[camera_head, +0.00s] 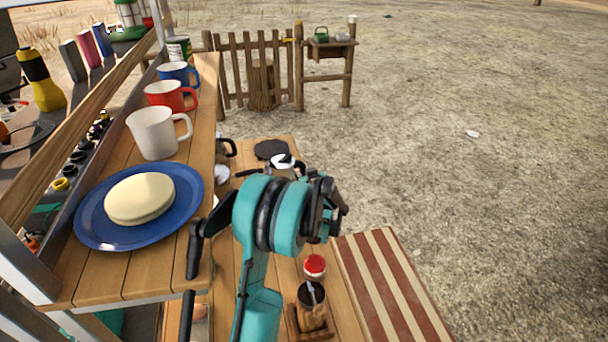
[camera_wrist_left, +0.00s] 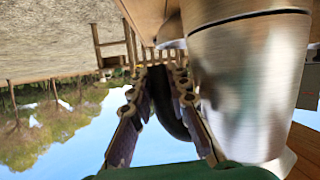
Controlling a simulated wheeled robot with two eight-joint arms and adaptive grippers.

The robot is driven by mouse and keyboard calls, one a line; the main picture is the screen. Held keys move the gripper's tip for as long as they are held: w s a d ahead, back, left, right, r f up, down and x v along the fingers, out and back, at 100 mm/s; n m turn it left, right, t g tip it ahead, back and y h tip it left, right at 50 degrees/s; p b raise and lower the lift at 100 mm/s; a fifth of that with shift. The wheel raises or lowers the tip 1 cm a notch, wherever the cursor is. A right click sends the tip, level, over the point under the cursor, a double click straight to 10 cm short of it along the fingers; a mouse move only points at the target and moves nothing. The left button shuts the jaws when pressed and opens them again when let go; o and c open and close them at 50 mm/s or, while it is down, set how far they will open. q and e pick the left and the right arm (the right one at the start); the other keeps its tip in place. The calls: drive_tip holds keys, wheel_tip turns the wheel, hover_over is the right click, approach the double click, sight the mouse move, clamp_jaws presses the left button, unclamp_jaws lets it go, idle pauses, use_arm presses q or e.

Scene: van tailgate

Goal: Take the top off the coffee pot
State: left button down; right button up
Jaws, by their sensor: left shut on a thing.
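The coffee pot (camera_head: 280,170) stands on the lower wooden surface in the head view, mostly hidden behind my teal wrist. Its pale, shiny top (camera_head: 281,159) with a dark knob appears seated. In the left wrist view, upside down, the steel pot (camera_wrist_left: 245,80) with its dark band fills the right side. My left gripper (camera_head: 318,187) is at the pot's right side, shut on the curved black handle (camera_wrist_left: 170,105). Its fingers (camera_wrist_left: 160,88) lie either side of the handle. The top is not clear in the wrist view. My right gripper is not in view.
A shelf at left holds a blue plate (camera_head: 84,215) with pale flatbread, and white (camera_head: 153,132), red (camera_head: 170,96) and blue (camera_head: 178,73) mugs. Open ground lies right.

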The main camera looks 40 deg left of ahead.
use_arm(q)
drive_tip(key=shift+a+f, duration=0.1)
drive_tip(key=shift+a, duration=0.1)
drive_tip(key=shift+w+n+g, duration=0.1)
drive_tip(key=shift+n+g, duration=0.2)
drive_tip(key=shift+g, duration=0.1)
drive_tip(key=shift+r+n+g+y, duration=0.2)
drive_tip(key=shift+n+g+y, duration=0.4)
drive_tip(key=shift+n+g, duration=0.15)
drive_tip(key=shift+r+p, duration=2.1)
drive_tip(key=shift+r, duration=0.95)
